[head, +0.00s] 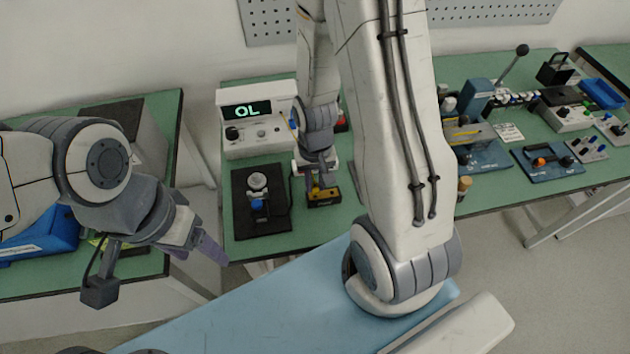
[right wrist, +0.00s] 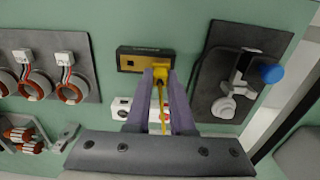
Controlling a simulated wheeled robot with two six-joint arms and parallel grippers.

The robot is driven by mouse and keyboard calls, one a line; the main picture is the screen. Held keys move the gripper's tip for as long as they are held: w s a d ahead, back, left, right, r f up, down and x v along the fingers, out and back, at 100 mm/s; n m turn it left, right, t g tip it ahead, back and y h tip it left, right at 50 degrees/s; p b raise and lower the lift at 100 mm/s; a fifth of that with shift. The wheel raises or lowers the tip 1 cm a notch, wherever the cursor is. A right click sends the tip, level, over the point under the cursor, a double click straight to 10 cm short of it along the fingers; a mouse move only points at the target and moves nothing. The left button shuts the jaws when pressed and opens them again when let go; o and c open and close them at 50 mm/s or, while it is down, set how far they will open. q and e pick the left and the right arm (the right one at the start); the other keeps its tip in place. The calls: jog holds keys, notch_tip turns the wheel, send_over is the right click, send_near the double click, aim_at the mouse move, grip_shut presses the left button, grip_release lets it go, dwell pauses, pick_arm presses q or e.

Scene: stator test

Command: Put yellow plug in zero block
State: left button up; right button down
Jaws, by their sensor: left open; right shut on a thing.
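The zero block (right wrist: 133,62) is a small dark block with a gold-brown top. It lies on the green bench, and the head view shows it (head: 327,200) just below my right gripper (head: 318,181). My right gripper (right wrist: 160,76) is shut on the yellow plug (right wrist: 161,73), its purple fingers pointing at the block's right end in the right wrist view. The plug's head overlaps that end of the block; I cannot tell how deep it sits, as fingers and plug hide the spot. My left gripper (head: 206,248) is open and empty, away from the block, over the gap between benches.
A black mat (head: 247,222) with a blue-knobbed clamp (head: 257,203) lies to the left. In the right wrist view, several copper-wound rings (right wrist: 36,84) lie on a dark mat at left.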

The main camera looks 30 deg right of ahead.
jog(key=shift+f+b, duration=0.5)
jog(key=shift+f, duration=0.55)
dwell(0.9)
jog(key=c, duration=0.7)
grip_release()
notch_tip(320, 180, up, 11)
jog(key=shift+f+p, duration=0.2)
jog(key=shift+p, duration=0.25)
